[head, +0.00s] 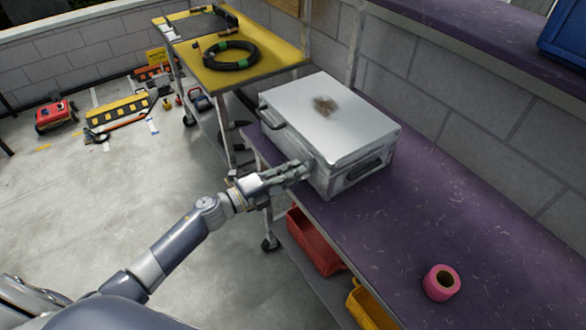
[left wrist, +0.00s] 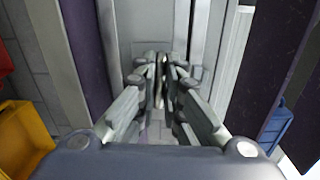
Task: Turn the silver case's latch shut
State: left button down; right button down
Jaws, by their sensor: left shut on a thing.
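The silver case (head: 335,115) stands closed on the purple bench top, with a brown stain on its lid and a dark handle on its left side. My left gripper (head: 306,170) is at the near front corner of the case, at its latch side. In the left wrist view the fingers of my left gripper (left wrist: 160,75) are closed together on the small latch (left wrist: 160,58) at the case's face. The fingers hide most of the latch, so its turn angle is hard to tell. My right gripper is out of view.
The purple bench (head: 440,200) holds a roll of pink tape (head: 441,282) and is otherwise clear to the right. Red (head: 315,243) and yellow bins (head: 368,306) sit below. A yellow cart (head: 240,70) with a black coil stands behind.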

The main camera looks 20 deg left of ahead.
pick_arm(q)
jog(key=shift+n, duration=0.4)
jog(key=c, duration=1.7)
grip_release()
jog(key=v, duration=1.2)
jog(key=shift+a, duration=0.1)
